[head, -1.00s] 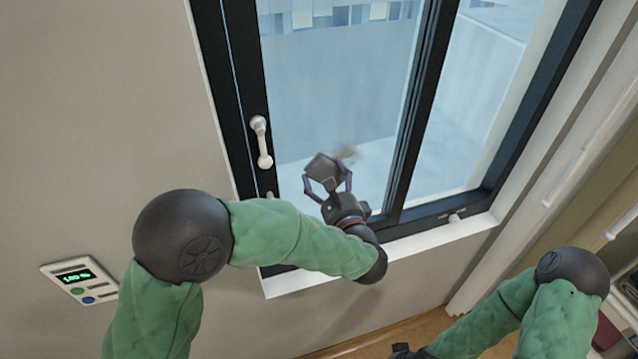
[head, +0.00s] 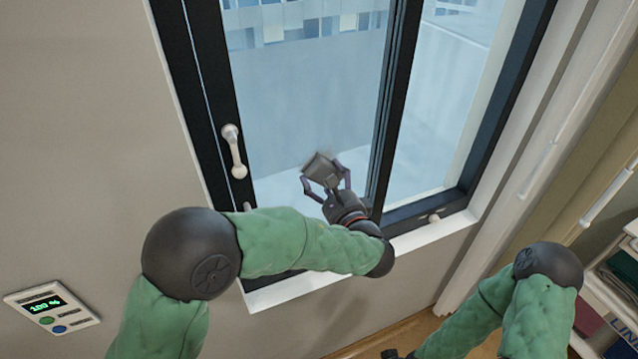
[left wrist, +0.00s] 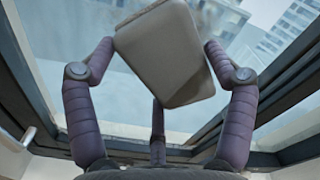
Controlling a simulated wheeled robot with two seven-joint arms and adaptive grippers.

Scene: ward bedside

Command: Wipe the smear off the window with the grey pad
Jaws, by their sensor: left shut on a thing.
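The grey pad (head: 321,168) is a small block held at the lower part of the window pane (head: 300,100). It also shows in the left wrist view (left wrist: 170,55), tilted between the fingers. My left gripper (head: 326,178) is shut on the pad in front of the glass. A faint brownish trace of the smear (head: 308,158) shows at the pad's upper left edge; the pad hides the rest of that spot. I cannot tell whether the pad touches the glass. My right gripper (head: 398,354) barely shows at the bottom edge, and its jaws cannot be made out.
A white window handle (head: 235,150) is on the dark frame left of the pane. The white sill (head: 425,238) runs below. A wall panel (head: 50,307) with a lit display is at the lower left. A curtain (head: 500,190) and a shelf (head: 610,270) stand at the right.

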